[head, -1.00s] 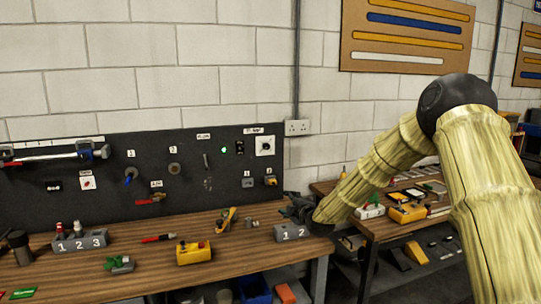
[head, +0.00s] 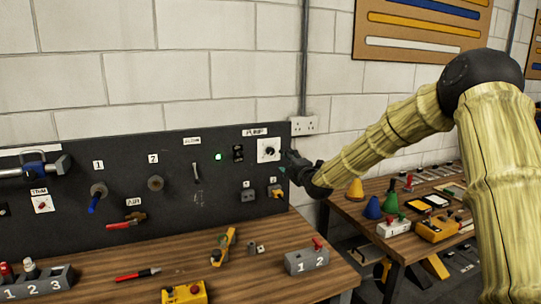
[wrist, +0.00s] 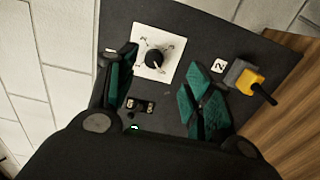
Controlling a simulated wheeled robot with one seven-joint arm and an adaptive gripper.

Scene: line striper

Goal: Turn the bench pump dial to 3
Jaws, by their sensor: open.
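The pump dial (head: 268,150) is a dark round knob on a white square plate under a PUMP label, at the upper right of the black panel. It also shows in the wrist view (wrist: 155,59), with marks around it that are too small to read surely. My gripper (head: 285,165) is just right of the dial in the head view. In the wrist view my gripper (wrist: 165,85) has its green-padded fingers spread wide and empty, with the dial beyond and between them. The fingers appear apart from the knob.
A dark rocker switch (head: 238,153) and a green light (head: 218,157) sit left of the dial. A yellow plug (head: 275,191) is in a socket below it. A second table stands at right.

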